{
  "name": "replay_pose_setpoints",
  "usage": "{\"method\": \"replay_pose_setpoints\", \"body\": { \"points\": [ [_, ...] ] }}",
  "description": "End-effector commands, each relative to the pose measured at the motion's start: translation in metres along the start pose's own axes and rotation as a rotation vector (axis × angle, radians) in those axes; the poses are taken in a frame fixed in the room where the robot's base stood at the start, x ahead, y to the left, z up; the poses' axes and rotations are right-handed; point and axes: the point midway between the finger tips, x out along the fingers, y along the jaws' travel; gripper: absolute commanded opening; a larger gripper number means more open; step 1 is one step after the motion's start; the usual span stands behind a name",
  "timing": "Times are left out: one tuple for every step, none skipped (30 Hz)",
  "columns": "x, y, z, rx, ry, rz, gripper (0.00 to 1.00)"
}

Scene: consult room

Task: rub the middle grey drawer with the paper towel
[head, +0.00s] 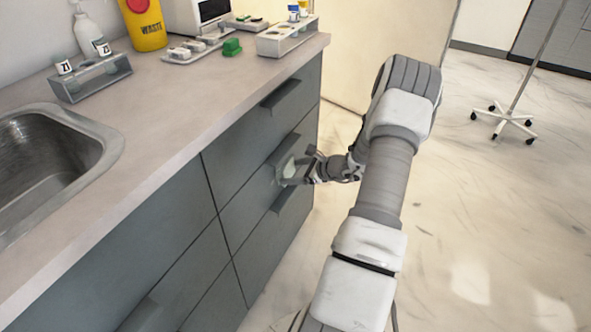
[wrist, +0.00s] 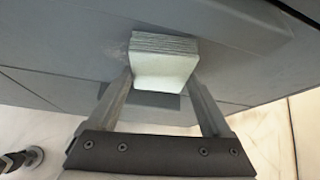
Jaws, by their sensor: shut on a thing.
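The paper towel is a small pale folded pad (wrist: 164,72), held between the two fingers of my gripper (wrist: 163,82) in the wrist view. In the head view, my gripper (head: 297,170) is at the front of the middle grey drawer (head: 246,212), just below that drawer's handle (head: 288,149). The towel (head: 286,166) shows there as a pale patch, at or very close to the drawer face; exact contact is hard to tell. A faint pale smudge shows on the grey surface beside the towel in the wrist view. The drawer is shut.
The top drawer handle (head: 281,97) and the lower drawer handle (head: 291,196) stick out above and below my gripper. The countertop (head: 165,112) holds a sink (head: 110,147), a tube rack (head: 92,80) and a yellow waste bin (head: 147,27).

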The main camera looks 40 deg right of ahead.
Motion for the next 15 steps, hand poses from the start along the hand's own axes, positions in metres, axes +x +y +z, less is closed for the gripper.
{"method": "replay_pose_setpoints", "body": {
  "points": [
    [0.001,0.005,0.001,0.001,-0.001,0.001,0.39],
    [0.000,0.008,0.001,0.002,-0.001,0.001,0.39],
    [0.000,0.012,0.002,0.000,-0.001,0.001,0.39],
    [0.001,0.015,0.002,0.001,-0.001,0.002,0.39],
    [0.001,0.018,0.003,0.001,-0.002,0.002,0.39],
    [0.001,0.021,0.004,0.000,-0.002,0.002,0.39],
    [0.001,0.023,0.004,0.000,-0.002,0.002,0.39],
    [0.000,0.025,0.005,0.000,-0.002,0.003,0.39],
    [0.000,0.027,0.006,0.000,-0.003,0.003,0.39],
    [0.000,0.029,0.006,0.000,-0.003,0.003,0.39],
    [0.000,0.030,0.006,0.000,-0.003,0.003,0.39],
    [0.000,0.031,0.007,0.000,-0.003,0.004,0.39],
    [0.001,0.032,0.007,0.000,-0.003,0.004,0.39],
    [0.001,0.032,0.007,-0.001,-0.004,0.004,0.39],
    [0.001,0.034,0.008,-0.001,-0.004,0.005,0.39]
  ]
}}
